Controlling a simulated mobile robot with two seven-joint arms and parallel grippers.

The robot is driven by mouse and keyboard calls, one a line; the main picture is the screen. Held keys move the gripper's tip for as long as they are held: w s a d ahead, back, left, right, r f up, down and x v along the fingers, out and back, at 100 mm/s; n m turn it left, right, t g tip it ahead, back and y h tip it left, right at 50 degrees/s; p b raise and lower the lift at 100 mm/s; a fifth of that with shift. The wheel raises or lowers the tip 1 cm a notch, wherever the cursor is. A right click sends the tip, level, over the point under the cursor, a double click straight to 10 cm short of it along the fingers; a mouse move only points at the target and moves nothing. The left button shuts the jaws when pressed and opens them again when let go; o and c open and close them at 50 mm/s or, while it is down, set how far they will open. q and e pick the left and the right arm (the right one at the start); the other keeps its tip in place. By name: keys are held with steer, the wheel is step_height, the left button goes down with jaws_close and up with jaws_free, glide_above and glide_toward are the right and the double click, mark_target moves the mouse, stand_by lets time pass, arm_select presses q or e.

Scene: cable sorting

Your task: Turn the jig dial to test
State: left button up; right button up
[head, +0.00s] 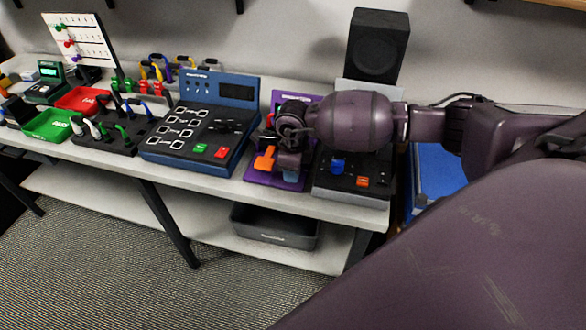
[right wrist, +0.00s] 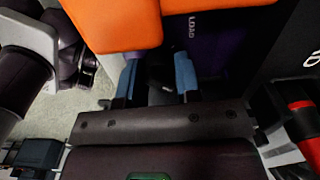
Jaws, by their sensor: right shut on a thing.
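The purple jig panel (head: 252,172) stands on the bench, left of a black device. A "LOAD" label on the panel (right wrist: 225,45) shows in the right wrist view. An orange part (head: 265,160) sticks out beside my right gripper (head: 289,171); orange also fills the top of the right wrist view (right wrist: 115,25). My right gripper's blue fingertips (right wrist: 157,78) are at the panel, closed on a dark part that I take to be the jig dial (right wrist: 161,76). The hand hides most of the dial, and its pointer setting cannot be read. My left gripper is not in view.
A blue test console (head: 245,125) stands left of the panel. The black device (head: 340,185) with blue and orange knobs is close on the right, a speaker (head: 378,45) behind it. Green (head: 50,124) and red trays and cable racks fill the left. A grey bin (head: 275,228) sits below.

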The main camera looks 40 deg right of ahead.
steer(key=shift+m, duration=0.3)
stand_by(0.4)
steer(key=o, duration=0.9)
steer(key=shift+r, duration=0.15)
step_height(320, 180, up, 11)
steer(key=shift+f, duration=0.2)
